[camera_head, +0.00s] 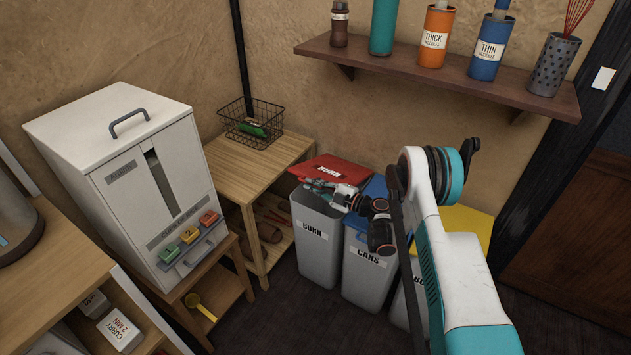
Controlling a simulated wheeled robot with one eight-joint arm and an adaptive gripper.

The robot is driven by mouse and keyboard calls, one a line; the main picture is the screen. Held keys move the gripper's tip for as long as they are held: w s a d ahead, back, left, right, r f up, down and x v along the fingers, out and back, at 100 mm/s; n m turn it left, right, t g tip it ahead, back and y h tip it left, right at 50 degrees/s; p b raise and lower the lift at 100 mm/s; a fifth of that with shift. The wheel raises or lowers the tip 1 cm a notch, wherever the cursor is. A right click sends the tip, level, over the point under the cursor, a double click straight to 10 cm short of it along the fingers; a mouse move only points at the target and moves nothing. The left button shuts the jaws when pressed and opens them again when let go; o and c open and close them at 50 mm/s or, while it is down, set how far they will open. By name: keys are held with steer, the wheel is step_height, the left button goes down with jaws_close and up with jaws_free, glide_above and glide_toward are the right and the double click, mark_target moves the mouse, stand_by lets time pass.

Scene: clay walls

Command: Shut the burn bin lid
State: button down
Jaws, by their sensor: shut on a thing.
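The burn bin (313,250) is a grey bin with a BURN label, standing on the floor beside the wooden side table. Its red lid (325,166), also marked BURN, is over the bin's back part and looks tilted, with its front edge above the grey rim. My gripper (324,187) is at the lid's front edge, above the bin's mouth, and appears shut on the lid. The fingers are small and partly merge with the lid, so the exact contact is unclear. My arm comes in from the right.
A cans bin (362,262) with a blue lid stands close on the right. A yellow-lidded bin (466,228) is partly hidden behind my arm. A wooden side table (262,160) with a wire basket (252,122) is on the left. A shelf (440,76) with canisters hangs above.

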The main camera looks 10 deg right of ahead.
steer(key=shift+s, duration=0.1)
steer(key=c, duration=1.7)
jaws_free()
steer(key=v, duration=1.2)
steer(key=shift+d, duration=0.1)
